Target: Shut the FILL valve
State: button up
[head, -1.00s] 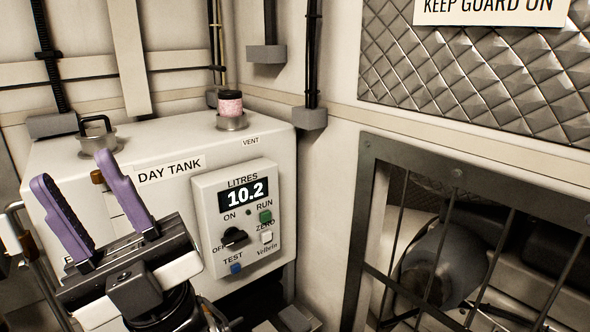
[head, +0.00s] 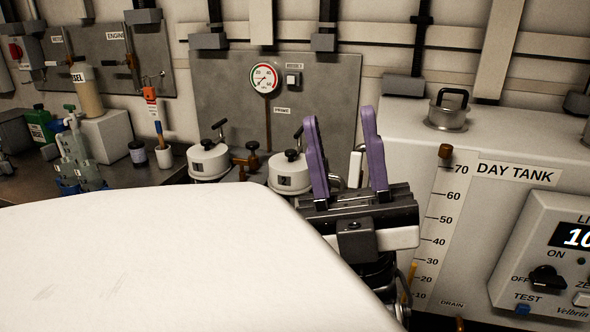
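My gripper (head: 341,118) stands with its two purple fingers pointing up and apart, open and with nothing between them. It is in front of the left edge of the white day tank (head: 415,165). No valve labelled FILL can be read in this view. The tank's front shows a level scale (head: 434,240) with a brown knob (head: 446,151) at its top and a DRAIN label (head: 452,304) low down. The area directly behind my gripper is hidden.
Two white canisters with black handles, one left (head: 208,160) and one right (head: 288,174), stand below a pressure gauge (head: 264,78). Bottles (head: 88,90) and small pots crowd the bench at left. The tank's control panel (head: 520,250) is at right. A large white surface covers the lower left.

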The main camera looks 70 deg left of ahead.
aim_at(354, 172)
jog(key=u, duration=1.3)
jog(key=k+l+u, duration=0.35)
jog(key=k, duration=0.25)
jog(key=i+l, duration=0.05)
jog(key=l, duration=0.05)
